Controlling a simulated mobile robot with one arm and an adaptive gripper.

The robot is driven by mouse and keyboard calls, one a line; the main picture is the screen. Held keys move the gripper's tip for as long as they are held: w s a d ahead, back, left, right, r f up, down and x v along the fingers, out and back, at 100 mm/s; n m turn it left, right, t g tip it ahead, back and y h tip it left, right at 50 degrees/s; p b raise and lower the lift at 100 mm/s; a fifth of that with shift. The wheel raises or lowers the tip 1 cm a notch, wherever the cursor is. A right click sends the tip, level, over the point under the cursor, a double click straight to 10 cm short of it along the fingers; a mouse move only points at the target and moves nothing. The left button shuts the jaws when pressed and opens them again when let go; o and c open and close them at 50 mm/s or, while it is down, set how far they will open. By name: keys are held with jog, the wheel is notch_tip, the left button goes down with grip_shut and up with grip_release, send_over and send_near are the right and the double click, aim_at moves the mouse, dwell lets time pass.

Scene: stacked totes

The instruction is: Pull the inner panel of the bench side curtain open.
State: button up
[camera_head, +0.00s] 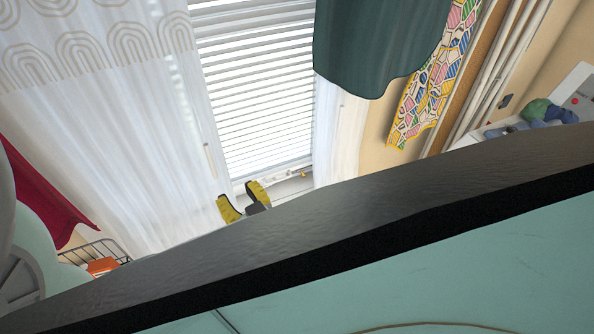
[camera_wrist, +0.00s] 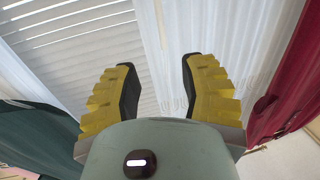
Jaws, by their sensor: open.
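A white sheer curtain panel (camera_head: 130,130) with an arch-patterned top band hangs left of the blinds in the head view. A thin pale wand or handle (camera_head: 210,160) shows near its inner edge. A narrower white panel (camera_head: 340,130) hangs right of the blinds. I cannot tell from the frames which one is on the bench side. My gripper (camera_head: 238,195) has yellow ridged fingers and is open, low in front of the window. In the wrist view the open fingers (camera_wrist: 157,68) point at the white sheer curtain (camera_wrist: 205,35) and its edge beside the blinds. Nothing is held; contact is not visible.
White blinds (camera_head: 258,90) cover the window. A teal curtain (camera_head: 370,45) and a patterned cloth (camera_head: 430,85) hang at right. A red cloth (camera_head: 45,195) and a wire basket (camera_head: 95,252) are at left. A dark edge (camera_head: 330,220) hides the lower foreground.

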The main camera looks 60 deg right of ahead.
aim_at(210, 157)
jog(key=p+x, duration=0.2)
jog(key=x, duration=1.2)
jog(key=shift+w+r, duration=0.1)
jog(key=shift+w, duration=0.2)
jog(key=shift+c, duration=0.2)
grip_shut()
